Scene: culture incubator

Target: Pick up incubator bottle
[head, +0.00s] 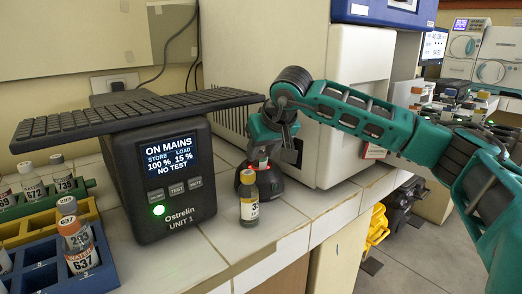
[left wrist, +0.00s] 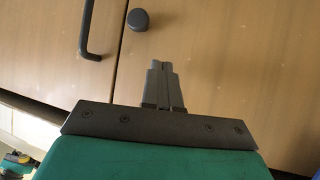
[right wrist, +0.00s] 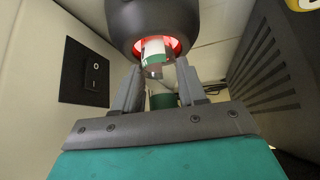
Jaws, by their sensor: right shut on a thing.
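The incubator (head: 272,184) is a small round black device on the tiled counter. Its red-lit opening also shows at the top of the right wrist view (right wrist: 150,20). The incubator bottle (right wrist: 153,48), with a white and green label, sits partly in that opening. My right gripper (head: 262,160) reaches down to the opening and is shut on the bottle's end; the fingers show on either side of it in the right wrist view (right wrist: 158,82). In the head view the gripper mostly hides the bottle. My left gripper (left wrist: 165,72) is shut and empty, facing wooden cupboard doors.
A labelled bottle (head: 249,207) stands just in front of the incubator. A black UPS unit (head: 165,185) with a keyboard (head: 130,112) on top is to the left. Racks of bottles (head: 50,235) stand far left. A large white machine (head: 345,90) is close behind my right arm.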

